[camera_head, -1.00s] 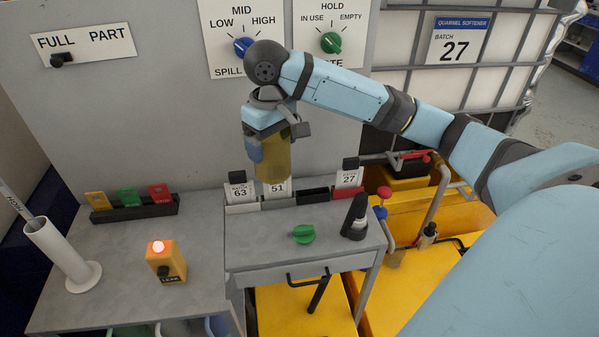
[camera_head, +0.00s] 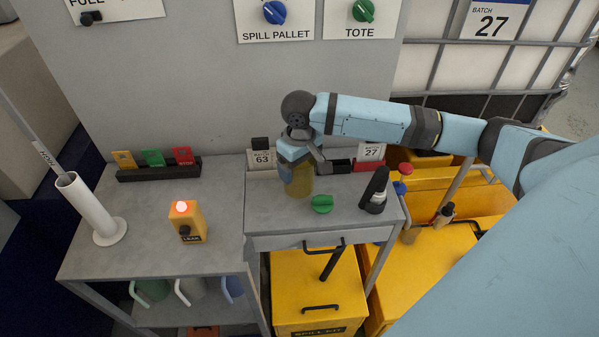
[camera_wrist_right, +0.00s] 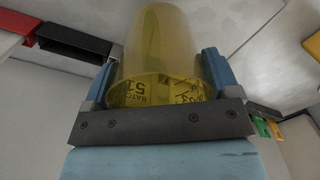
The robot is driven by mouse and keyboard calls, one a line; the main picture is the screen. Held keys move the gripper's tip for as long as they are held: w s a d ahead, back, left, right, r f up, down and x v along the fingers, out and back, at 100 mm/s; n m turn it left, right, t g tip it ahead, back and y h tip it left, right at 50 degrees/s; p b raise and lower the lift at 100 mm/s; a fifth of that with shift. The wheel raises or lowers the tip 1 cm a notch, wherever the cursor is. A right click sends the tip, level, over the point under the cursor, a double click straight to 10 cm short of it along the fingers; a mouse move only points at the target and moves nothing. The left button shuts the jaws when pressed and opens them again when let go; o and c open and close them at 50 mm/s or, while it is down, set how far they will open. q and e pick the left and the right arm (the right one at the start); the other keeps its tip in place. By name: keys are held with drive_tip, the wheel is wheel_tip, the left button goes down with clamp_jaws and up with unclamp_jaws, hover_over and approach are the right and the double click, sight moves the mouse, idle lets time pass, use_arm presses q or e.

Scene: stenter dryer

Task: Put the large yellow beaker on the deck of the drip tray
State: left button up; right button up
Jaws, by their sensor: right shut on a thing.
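The large yellow beaker (camera_head: 299,186) is see-through and stands roughly upright over the raised grey top (camera_head: 270,222), at its back middle. Its base is very close to this top; I cannot tell whether it touches. My right gripper (camera_head: 297,166) is shut on the beaker from above. In the right wrist view the beaker (camera_wrist_right: 160,45) sits between the fingers of the gripper (camera_wrist_right: 158,78), and a batch 51 card shows through it. No part is labelled as the drip tray; I cannot tell surely which surface is its deck. My left gripper is out of view.
Card holders (camera_head: 261,158) line the back edge. A lit yellow leak box (camera_head: 189,222) and a white tube (camera_head: 88,208) stand on the left bench.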

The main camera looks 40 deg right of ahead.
drive_tip(key=shift+f, duration=1.35)
drive_tip(key=o, duration=0.8)
drive_tip(key=shift+f, duration=0.15)
